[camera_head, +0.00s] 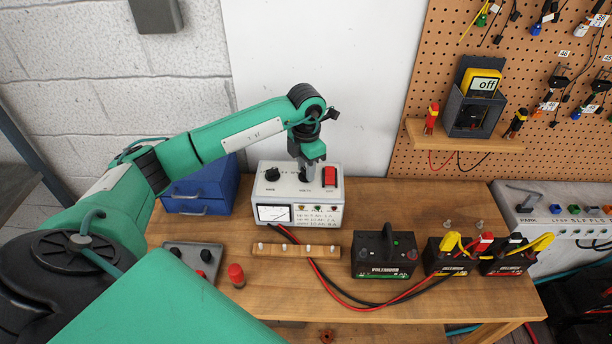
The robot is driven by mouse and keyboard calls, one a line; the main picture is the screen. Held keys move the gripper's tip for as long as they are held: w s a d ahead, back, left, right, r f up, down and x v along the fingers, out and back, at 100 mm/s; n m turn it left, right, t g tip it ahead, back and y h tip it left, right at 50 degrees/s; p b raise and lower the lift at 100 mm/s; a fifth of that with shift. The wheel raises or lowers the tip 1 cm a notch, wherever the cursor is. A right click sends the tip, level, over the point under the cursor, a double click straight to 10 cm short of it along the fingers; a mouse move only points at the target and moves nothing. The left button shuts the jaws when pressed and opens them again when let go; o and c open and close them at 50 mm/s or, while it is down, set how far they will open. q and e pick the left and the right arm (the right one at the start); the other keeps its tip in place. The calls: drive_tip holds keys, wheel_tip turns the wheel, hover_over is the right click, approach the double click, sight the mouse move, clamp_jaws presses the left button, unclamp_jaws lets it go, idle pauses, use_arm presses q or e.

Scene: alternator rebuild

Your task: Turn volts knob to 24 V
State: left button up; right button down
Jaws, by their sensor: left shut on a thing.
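A white charger box (268,193) stands on the wooden table near the wall. Its top has a black knob (272,174) at left, a second control in the middle under my gripper, and a red switch (330,175) at right. Its front shows a meter and printed lines. My left gripper (306,177) points down and is shut on the middle knob, which its fingers mostly hide. The knob's pointer and scale are too small and covered to read. My right gripper is not in view.
A blue box (200,190) stands left of the charger. A grey box with knobs (192,259), a red-capped item (236,274), a wooden strip (296,251) and a black battery (384,256) lie in front. Two smaller batteries (447,262) stand right. Red and black cables cross the table.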

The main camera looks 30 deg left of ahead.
use_arm(q)
drive_tip(key=m+b, duration=0.4)
drive_tip(key=shift+f, duration=0.15)
drive_tip(key=shift+m+b, duration=1.15)
drive_tip(key=shift+m, duration=0.25)
drive_tip(key=shift+r, duration=0.2)
drive_tip(key=o, duration=1)
drive_tip(key=shift+r+b, duration=0.9)
drive_tip(key=shift+r, duration=6)
